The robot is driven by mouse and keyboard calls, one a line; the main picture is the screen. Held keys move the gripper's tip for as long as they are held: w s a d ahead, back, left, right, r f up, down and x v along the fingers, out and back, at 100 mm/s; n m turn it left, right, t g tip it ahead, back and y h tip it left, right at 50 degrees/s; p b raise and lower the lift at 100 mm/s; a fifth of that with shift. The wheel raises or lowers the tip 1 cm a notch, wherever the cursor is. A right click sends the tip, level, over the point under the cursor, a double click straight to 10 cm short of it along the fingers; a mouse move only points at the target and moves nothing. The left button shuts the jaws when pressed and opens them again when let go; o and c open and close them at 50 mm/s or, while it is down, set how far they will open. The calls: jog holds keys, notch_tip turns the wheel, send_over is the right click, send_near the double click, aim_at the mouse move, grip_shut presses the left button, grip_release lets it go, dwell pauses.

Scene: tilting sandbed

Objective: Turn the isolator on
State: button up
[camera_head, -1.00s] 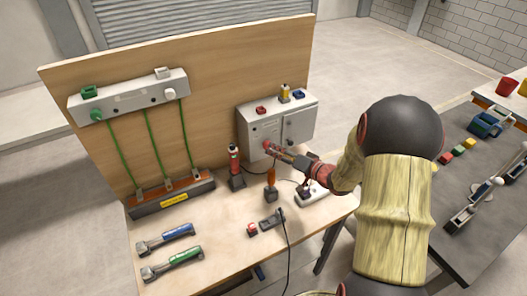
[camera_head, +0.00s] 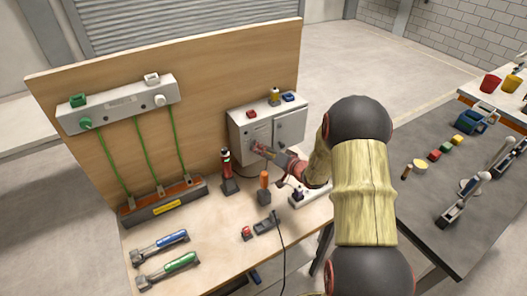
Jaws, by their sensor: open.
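A grey isolator box (camera_head: 290,128) with two front panels is mounted low on the right part of the wooden backboard. Small red, yellow and blue items sit on its top. My gripper (camera_head: 259,149) is open and reaches from the right to the front of the box's left panel. It covers the spot where a handle would show, so the handle's position is hidden. I cannot tell whether the fingers touch the panel.
A white socket strip (camera_head: 120,104) with green cables is on the board's left. A red and black tool (camera_head: 227,170) and an orange-handled tool (camera_head: 264,186) stand on the bench below the box. Blue (camera_head: 160,246) and green (camera_head: 168,270) handled tools lie at front left. A grey table (camera_head: 430,215) stands at right.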

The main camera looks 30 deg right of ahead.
jog(key=shift+c, duration=0.6)
jog(key=c, duration=1)
jog(key=shift+f+b, duration=0.1)
jog(key=shift+b, duration=0.25)
jog(key=shift+c, duration=0.2)
jog(key=shift+d+f+m+t+y+b, duration=0.15)
jog(key=shift+m+t+y+b, duration=0.35)
jog(key=shift+m+b, duration=1.4)
jog(key=shift+f+m+t+y+b, duration=0.3)
jog(key=shift+m+y+b, duration=0.35)
jog(key=shift+m+b, duration=1.3)
jog(key=shift+d+f+m+t+y+b, duration=0.1)
jog(key=shift+m+t+y+b, duration=0.45)
jog(key=shift+m+b, duration=1.35)
jog(key=shift+r+m, duration=0.1)
jog(key=shift+m, duration=0.25)
jog(key=o, duration=1.2)
jog(key=shift+c, duration=0.2)
